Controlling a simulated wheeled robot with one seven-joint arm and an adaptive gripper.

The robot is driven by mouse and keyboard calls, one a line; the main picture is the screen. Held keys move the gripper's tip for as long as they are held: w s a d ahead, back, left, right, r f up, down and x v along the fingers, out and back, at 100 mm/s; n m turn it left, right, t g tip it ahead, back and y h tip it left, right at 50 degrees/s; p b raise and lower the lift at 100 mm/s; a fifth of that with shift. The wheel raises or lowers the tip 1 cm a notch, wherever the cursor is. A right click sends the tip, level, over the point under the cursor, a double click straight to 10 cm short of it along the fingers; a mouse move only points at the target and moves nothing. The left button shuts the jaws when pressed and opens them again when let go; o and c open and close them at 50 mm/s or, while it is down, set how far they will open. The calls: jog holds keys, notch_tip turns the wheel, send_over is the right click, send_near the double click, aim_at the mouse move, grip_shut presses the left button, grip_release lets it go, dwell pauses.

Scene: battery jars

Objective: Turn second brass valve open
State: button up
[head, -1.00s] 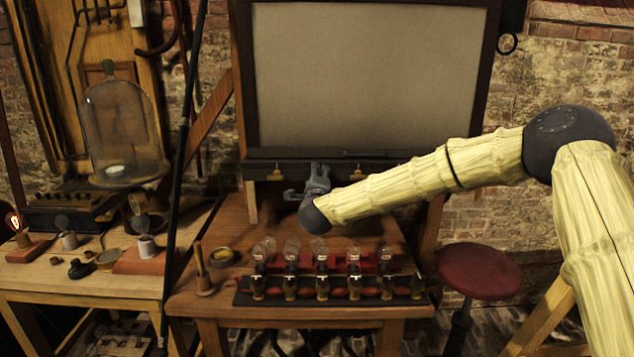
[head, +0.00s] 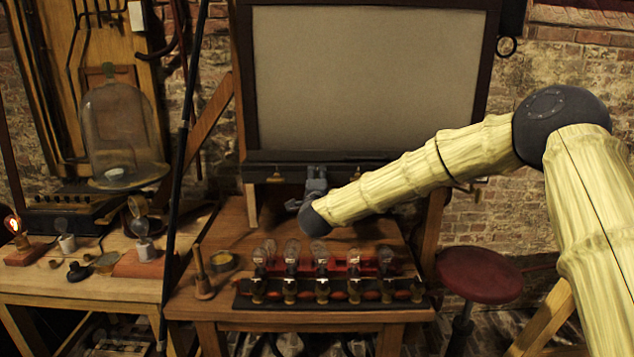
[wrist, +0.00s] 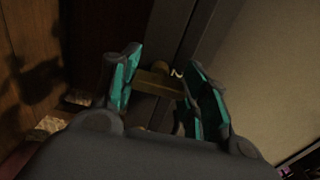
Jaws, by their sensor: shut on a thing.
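Brass valves sit in a row on the black rail (head: 400,160) below the large pale panel. One brass valve (head: 275,174) shows left of my gripper (head: 316,178), and another brass valve (head: 357,173) shows to its right. In the wrist view, a brass valve handle (wrist: 158,83) spans between the teal pads of my gripper (wrist: 160,78), which is shut on it. In the head view my gripper hides this valve; its place is second from the left. I cannot tell its exact turn angle.
Several glass jars (head: 292,252) stand in a black-and-red rack on the wooden table (head: 225,305) below my arm. A wooden-handled tool (head: 203,275) and a round dish (head: 222,262) are to their left. A red stool (head: 480,274) stands at the right.

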jog(key=o, duration=1)
jog(key=shift+s, duration=0.1)
jog(key=s, duration=1.1)
jog(key=shift+s, duration=0.4)
jog(key=shift+f, duration=0.1)
